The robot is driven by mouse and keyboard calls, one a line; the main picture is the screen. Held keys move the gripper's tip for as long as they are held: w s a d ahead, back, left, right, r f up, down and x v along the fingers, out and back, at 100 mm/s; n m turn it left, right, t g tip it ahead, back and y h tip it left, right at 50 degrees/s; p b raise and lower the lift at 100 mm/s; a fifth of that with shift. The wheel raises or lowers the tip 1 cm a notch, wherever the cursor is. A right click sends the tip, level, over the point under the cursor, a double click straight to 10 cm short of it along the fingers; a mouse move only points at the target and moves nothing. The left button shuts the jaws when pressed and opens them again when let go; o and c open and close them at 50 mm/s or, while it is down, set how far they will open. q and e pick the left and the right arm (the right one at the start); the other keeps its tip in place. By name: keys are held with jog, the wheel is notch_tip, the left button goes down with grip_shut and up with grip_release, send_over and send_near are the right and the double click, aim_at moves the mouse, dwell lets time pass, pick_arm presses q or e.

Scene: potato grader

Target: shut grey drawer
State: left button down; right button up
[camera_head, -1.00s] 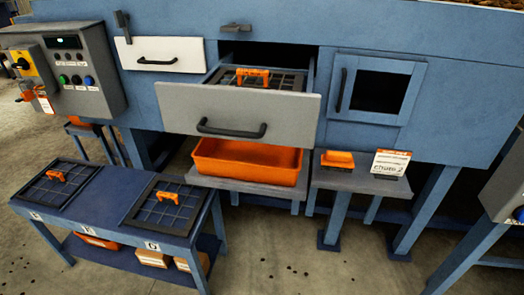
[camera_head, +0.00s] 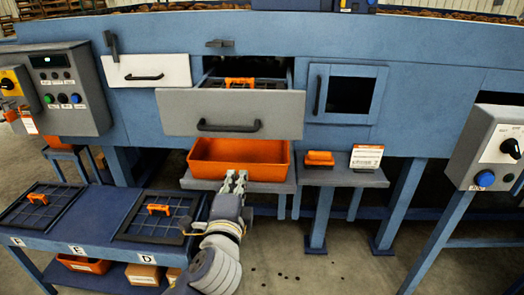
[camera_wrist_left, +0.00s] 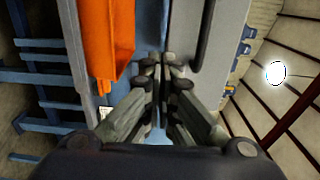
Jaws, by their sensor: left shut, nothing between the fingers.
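The grey drawer (camera_head: 170,113) stands pulled out of the blue machine, with a black bar handle (camera_head: 229,126) on its front. A dark screen with an orange grip (camera_head: 240,83) lies inside it. My left gripper (camera_head: 236,176) is shut and empty, in front of the orange bin and below the drawer in the head view. In the left wrist view the shut fingers (camera_wrist_left: 162,65) point towards the grey drawer front (camera_wrist_left: 222,70), with its black handle (camera_wrist_left: 204,35) just right of them. I cannot tell if they touch it. My right gripper is not in view.
An orange bin (camera_head: 205,171) sits on a shelf below the drawer; it also shows in the left wrist view (camera_wrist_left: 105,35). A low blue bench (camera_head: 85,235) with screens stands at left. A white drawer (camera_head: 120,72) and small door (camera_head: 315,100) flank the grey drawer.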

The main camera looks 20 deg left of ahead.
pick_arm(q)
jog(key=r, duration=0.1)
jog(key=p, duration=0.4)
send_near(246, 138)
jog(key=x, duration=0.5)
jog(key=shift+w+a, duration=0.15)
jog(key=shift+w, duration=0.15)
jog(key=shift+w+a+f, duration=0.15)
jog(key=shift+w+a, duration=0.05)
jog(key=shift+w, duration=0.45)
